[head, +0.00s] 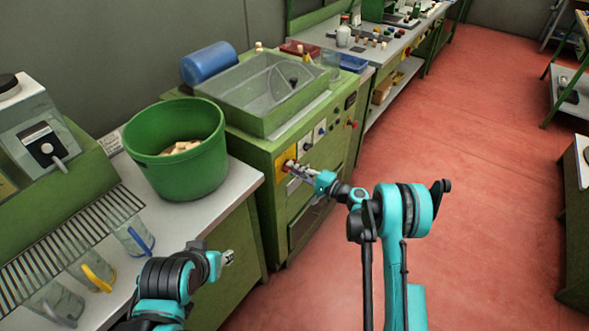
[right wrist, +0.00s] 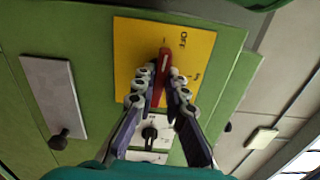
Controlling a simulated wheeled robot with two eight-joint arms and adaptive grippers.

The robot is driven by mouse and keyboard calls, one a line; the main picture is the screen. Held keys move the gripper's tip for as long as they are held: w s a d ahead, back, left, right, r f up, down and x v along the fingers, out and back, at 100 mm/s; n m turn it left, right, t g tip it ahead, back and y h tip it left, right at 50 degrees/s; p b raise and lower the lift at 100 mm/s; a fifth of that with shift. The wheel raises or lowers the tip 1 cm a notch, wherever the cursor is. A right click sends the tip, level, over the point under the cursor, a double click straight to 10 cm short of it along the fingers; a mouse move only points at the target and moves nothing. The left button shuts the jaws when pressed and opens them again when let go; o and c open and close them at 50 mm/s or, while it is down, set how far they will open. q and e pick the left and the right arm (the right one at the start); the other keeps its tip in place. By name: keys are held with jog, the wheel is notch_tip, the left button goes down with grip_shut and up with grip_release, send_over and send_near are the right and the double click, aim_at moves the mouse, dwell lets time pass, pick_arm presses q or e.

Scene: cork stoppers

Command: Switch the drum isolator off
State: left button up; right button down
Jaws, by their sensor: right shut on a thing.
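The drum isolator is a red handle (right wrist: 161,75) on a yellow plate (right wrist: 135,50) on the green machine front. In the head view the yellow plate (head: 282,160) is at the left end of the front panel. My right gripper (right wrist: 160,82) is shut on the red handle, with a finger on each side of it. In the head view my right gripper (head: 292,167) hides most of the handle. Dark lettering like OFF shows right of the handle in the wrist view. My left gripper (head: 229,258) hangs by the bench front; its opening is unclear.
Beside the plate are a white plate with a black selector knob (right wrist: 150,133) and a grey plate with a black knob (right wrist: 58,140). A green tub (head: 175,150) of corks and several jugs stand on the left bench.

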jog(key=shift+n, duration=0.5)
jog(key=c, duration=1.6)
grip_release()
jog(key=shift+o, duration=0.2)
jog(key=v, duration=1.2)
